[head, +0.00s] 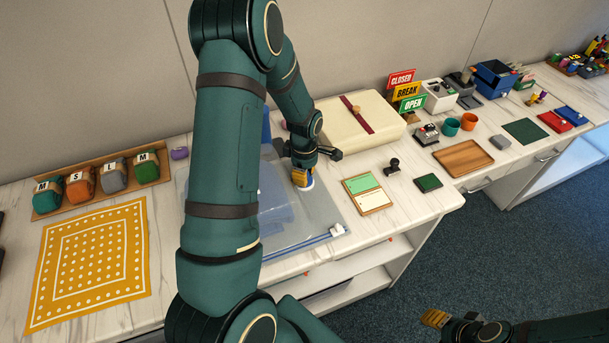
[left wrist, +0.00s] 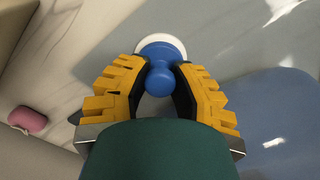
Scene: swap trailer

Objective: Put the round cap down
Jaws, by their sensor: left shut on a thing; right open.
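The round cap (left wrist: 160,80) has a blue knob and a white round rim. In the left wrist view my left gripper (left wrist: 160,82) has its yellow fingers shut around the knob. In the head view the cap (head: 308,184) shows only in part below my left gripper (head: 301,177), over the right part of a clear bag (head: 315,212). I cannot tell whether its rim touches the bag. My right gripper (head: 436,318) is open over the floor at the bottom right, seen only in part.
A cream box (head: 350,135) with a red band stands behind the left gripper. A yellow dotted cloth (head: 90,260) lies at the left. My left arm hides much of the table's middle.

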